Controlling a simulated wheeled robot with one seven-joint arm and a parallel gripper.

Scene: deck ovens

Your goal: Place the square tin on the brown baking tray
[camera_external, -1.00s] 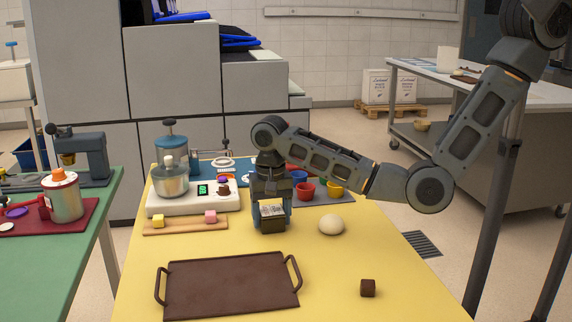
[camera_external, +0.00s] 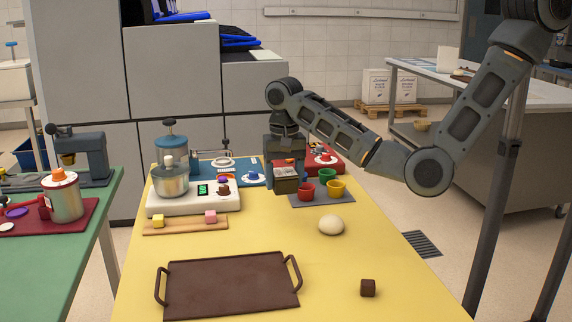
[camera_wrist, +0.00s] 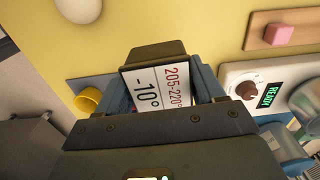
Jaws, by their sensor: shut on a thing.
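The square tin (camera_external: 287,186) is a small dark olive box held between the fingers of my gripper (camera_external: 285,174). In the wrist view the tin (camera_wrist: 152,52) shows between both fingers (camera_wrist: 162,88), with a white card printed with numbers at its top. The tin appears raised above the table, near the grey mat with the cups; the exact height is hard to tell. The brown baking tray (camera_external: 232,283) lies flat and empty at the front of the yellow table, with a handle at each side. It is not in the wrist view.
A dough ball (camera_external: 331,225) and a dark brown cube (camera_external: 368,288) lie right of centre. Red (camera_external: 305,190), yellow (camera_external: 336,188) and green cups stand on a grey mat. The table's middle is clear.

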